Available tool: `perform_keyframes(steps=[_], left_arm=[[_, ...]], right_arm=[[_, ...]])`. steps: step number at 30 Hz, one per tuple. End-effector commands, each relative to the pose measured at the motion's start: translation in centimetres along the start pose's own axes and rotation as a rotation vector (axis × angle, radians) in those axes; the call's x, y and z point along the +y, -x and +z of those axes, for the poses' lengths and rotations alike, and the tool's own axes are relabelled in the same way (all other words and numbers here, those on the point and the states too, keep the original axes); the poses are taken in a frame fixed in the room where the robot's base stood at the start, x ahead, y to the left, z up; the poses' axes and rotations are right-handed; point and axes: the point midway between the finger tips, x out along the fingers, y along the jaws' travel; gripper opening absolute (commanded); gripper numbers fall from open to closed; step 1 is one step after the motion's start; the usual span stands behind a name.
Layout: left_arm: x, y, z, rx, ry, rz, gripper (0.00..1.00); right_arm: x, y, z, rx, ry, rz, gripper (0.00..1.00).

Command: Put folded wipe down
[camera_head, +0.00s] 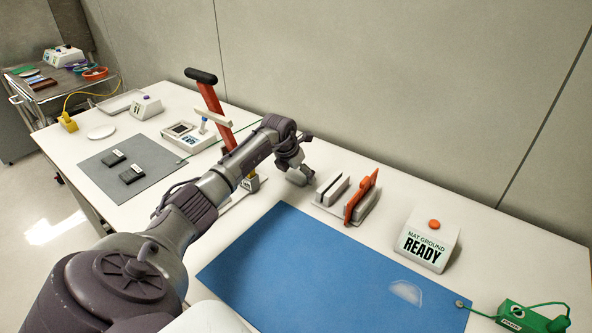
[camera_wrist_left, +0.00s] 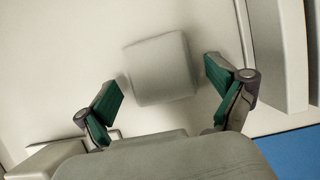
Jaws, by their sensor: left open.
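The folded wipe (camera_wrist_left: 160,68), a pale grey rounded square pad, shows in the left wrist view on the white surface. My left gripper (camera_wrist_left: 163,80) is open, with one green-padded finger on each side of it. Gaps show between the fingertips and the pad, so they look apart from it. In the head view the left gripper (camera_head: 298,175) is low over the table, left of the slotted holder, and I cannot make out the wipe there. My right gripper is in neither view.
A holder (camera_head: 330,191) with an orange-handled tool (camera_head: 361,196) stands just right of the gripper. A blue mat (camera_head: 300,265) lies in front, with a translucent piece (camera_head: 406,292) on it. A READY box (camera_head: 428,240) stands behind the mat. A red lever (camera_head: 213,110) rises behind my arm.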

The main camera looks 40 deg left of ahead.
Motion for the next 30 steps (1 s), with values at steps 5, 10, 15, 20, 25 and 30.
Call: perform_keyframes(steps=[5, 10, 15, 20, 25, 30], left_arm=[[0.1, 2.1, 0.1, -0.004, -0.002, 0.002, 0.95], [0.2, 5.7, 0.1, -0.003, -0.003, 0.004, 0.95], [0.1, 9.2, 0.1, -0.002, -0.003, 0.003, 0.95], [0.0, 11.3, 0.1, -0.002, -0.001, 0.001, 0.95], [0.0, 12.1, 0.0, 0.0, -0.001, 0.0, 0.95], [0.0, 12.2, 0.1, 0.0, 0.0, 0.0, 0.95]], right_arm=[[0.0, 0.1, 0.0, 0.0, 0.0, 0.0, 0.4], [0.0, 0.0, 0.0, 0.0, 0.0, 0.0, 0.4], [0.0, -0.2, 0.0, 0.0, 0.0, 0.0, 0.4], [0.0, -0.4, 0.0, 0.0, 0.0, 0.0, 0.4], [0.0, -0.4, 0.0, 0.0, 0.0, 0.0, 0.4], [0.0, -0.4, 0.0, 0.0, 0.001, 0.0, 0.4]])
